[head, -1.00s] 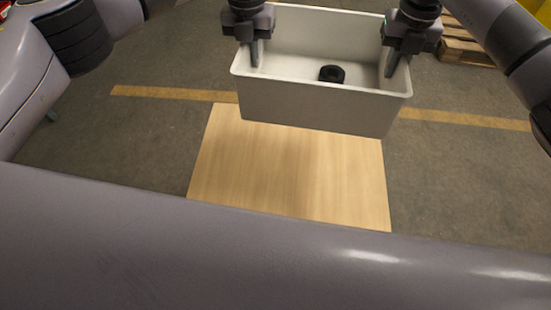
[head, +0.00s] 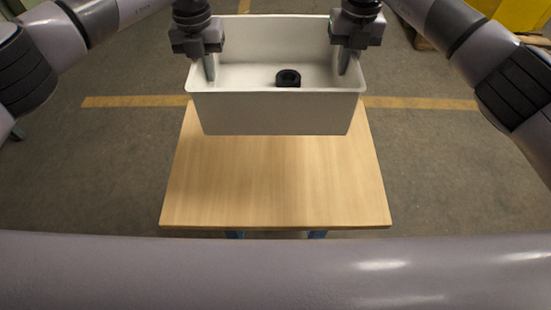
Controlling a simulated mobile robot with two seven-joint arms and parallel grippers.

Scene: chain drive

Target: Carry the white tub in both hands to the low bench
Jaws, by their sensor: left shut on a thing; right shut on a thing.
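The white tub (head: 275,112) is an open rectangular box held level in the head view, over the far part of the bench. A black ring-shaped part (head: 288,78) lies inside it on the floor of the tub. My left gripper (head: 209,68) is shut on the tub's left wall near the rim. My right gripper (head: 345,62) is shut on its right wall. The low bench (head: 275,185) has a light wooden top and blue legs. The tub hides its far edge. I cannot tell the height of the tub above the top.
The near part of the bench top is bare. Grey concrete floor with a yellow line (head: 130,101) surrounds the bench. A yellow object (head: 510,14) stands at the far right. My own grey body part crosses the bottom of the view.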

